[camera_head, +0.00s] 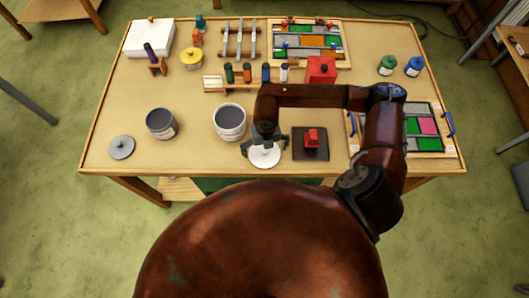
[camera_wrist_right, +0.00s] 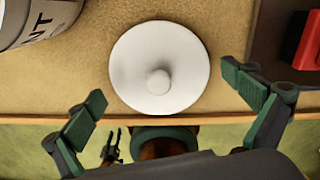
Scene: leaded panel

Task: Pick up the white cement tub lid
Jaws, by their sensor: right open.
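The white cement tub lid (camera_head: 266,160) lies flat near the table's front edge, a round disc with a knob in its middle. In the right wrist view the lid (camera_wrist_right: 160,50) shows whole, its knob toward the lower middle. My right gripper (camera_head: 264,145) is above the lid, pointing down. In the wrist view its two green-padded fingers (camera_wrist_right: 170,97) are wide apart, one on each side, with nothing between them gripped. The white cement tub (camera_head: 230,124) stands open, just left of the lid, with grey content. My left gripper is not seen in the head view.
A dark square tray (camera_head: 297,151) with a red block (camera_head: 312,139) lies right of the lid. A grey tub (camera_head: 161,123) and a grey lid (camera_head: 121,147) are to the left. A wooden rack (camera_head: 214,83) with bottles stands behind. The table's front edge is close.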

